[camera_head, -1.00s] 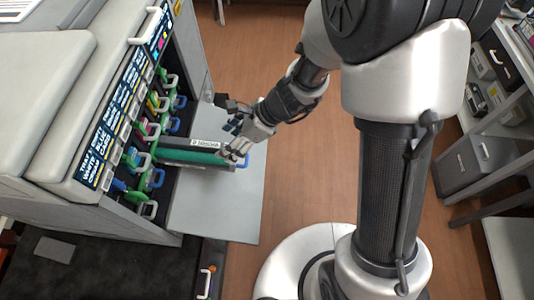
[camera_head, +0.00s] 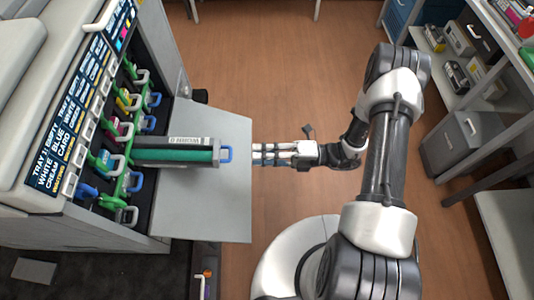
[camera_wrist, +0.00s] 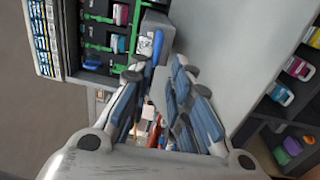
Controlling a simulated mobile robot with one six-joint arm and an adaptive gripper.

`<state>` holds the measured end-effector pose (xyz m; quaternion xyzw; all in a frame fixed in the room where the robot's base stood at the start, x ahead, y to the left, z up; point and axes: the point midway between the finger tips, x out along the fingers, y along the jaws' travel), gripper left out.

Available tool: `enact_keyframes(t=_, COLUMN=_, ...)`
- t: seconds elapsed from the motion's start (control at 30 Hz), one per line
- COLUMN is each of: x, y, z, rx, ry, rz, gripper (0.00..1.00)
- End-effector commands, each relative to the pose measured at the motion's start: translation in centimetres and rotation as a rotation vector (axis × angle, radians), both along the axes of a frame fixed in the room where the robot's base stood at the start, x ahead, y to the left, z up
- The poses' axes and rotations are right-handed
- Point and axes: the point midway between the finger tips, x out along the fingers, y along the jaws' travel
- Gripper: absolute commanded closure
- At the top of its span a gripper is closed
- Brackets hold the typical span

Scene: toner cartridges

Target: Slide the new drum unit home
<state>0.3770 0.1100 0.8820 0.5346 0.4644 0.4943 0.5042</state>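The drum unit (camera_head: 175,155), a green cylinder with a grey labelled top, sticks out of the printer's open front over the flap. The inner end of the unit is hidden inside the printer. My gripper (camera_head: 257,154) is level with the handle, just right of it and apart from it, at the flap's outer edge. In the wrist view the blue handle (camera_wrist: 157,48) and grey body (camera_wrist: 154,28) lie ahead of the blue-padded fingers (camera_wrist: 166,72). The fingers are spread, with nothing between them.
The printer (camera_head: 75,130) stands at left with several green, blue and white handles in its open bay. Its grey flap (camera_head: 215,205) lies lowered beneath the drum unit. Shelves (camera_head: 470,75) and a grey cabinet (camera_head: 460,145) stand at right. The floor between is clear.

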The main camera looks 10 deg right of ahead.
Motion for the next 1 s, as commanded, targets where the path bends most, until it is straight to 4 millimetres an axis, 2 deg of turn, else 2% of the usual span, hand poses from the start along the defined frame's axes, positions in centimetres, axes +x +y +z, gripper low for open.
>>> enact_keyframes(t=0.3, x=0.2, y=4.8, z=0.6, rx=-0.002, ry=-0.001, rz=0.006, gripper=0.82)
enact_keyframes(t=0.5, x=0.4, y=7.2, z=0.9, rx=-0.002, ry=-0.001, rz=0.005, gripper=0.82)
enact_keyframes(t=0.7, x=0.6, y=8.3, z=1.0, rx=-0.002, ry=-0.002, rz=0.003, gripper=0.82)
enact_keyframes(t=1.0, x=0.6, y=8.5, z=0.9, rx=-0.003, ry=-0.003, rz=0.002, gripper=0.82)
